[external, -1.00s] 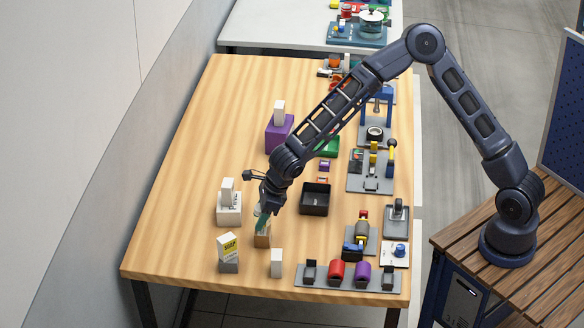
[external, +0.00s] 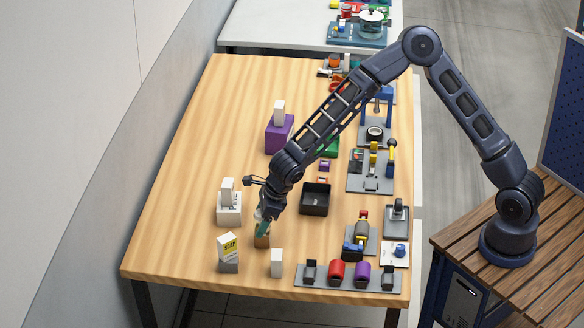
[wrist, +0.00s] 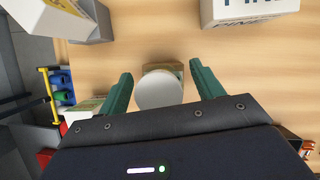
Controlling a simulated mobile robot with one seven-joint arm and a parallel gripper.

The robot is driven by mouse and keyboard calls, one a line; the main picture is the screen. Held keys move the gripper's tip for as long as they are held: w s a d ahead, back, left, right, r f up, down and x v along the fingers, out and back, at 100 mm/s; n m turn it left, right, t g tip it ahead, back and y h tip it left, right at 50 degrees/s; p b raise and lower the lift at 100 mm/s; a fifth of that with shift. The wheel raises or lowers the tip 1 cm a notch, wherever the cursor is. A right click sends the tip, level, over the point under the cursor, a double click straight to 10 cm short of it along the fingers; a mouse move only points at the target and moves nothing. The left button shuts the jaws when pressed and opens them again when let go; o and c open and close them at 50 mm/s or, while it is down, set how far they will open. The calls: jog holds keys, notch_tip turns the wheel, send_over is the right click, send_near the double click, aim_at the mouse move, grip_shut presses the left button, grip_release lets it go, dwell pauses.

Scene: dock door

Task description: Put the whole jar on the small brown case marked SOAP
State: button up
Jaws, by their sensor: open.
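My gripper (external: 263,230) is open low over the near part of the wooden table. In the wrist view its two green fingers (wrist: 160,72) stand apart on either side of a round white top, which looks like the jar (wrist: 159,90). The jar shows between the fingers with a gap on each side. A small brown case (external: 262,242) is just below the fingers in the external view, and part of it shows behind the jar in the wrist view (wrist: 178,68). The jar appears to be on this case, but their contact is hidden. The case's marking cannot be read.
A yellow-and-white box marked SOAP (external: 228,245) stands on a grey case at the left front. A white case with a box on it (external: 229,208) is behind. A white block (external: 277,262) stands to the right. A black tray (external: 315,198) lies further right.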

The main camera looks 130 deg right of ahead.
jog(key=v, duration=1.2)
jog(key=s+a+r+m+g+h, duration=0.1)
jog(key=s+a+r+m, duration=0.25)
jog(key=a, duration=0.65)
jog(key=s+a+r+m, duration=0.2)
jog(key=a+r+m, duration=0.25)
jog(key=a, duration=0.45)
jog(key=s+a+r+m+g+h, duration=0.15)
jog(key=a+r+m, duration=0.3)
jog(key=a, duration=0.55)
jog(key=s+a+r+m+t+y, duration=0.1)
jog(key=s+a+r+m+y, duration=0.1)
jog(key=s+a+m, duration=0.6)
jog(key=s+a+r+m+t+y, duration=0.2)
jog(key=s+a+m, duration=0.7)
jog(key=s, duration=0.7)
jog(key=shift+s+a+r+y, duration=0.2)
jog(key=shift+a+r+y, duration=0.25)
jog(key=shift+a, duration=0.15)
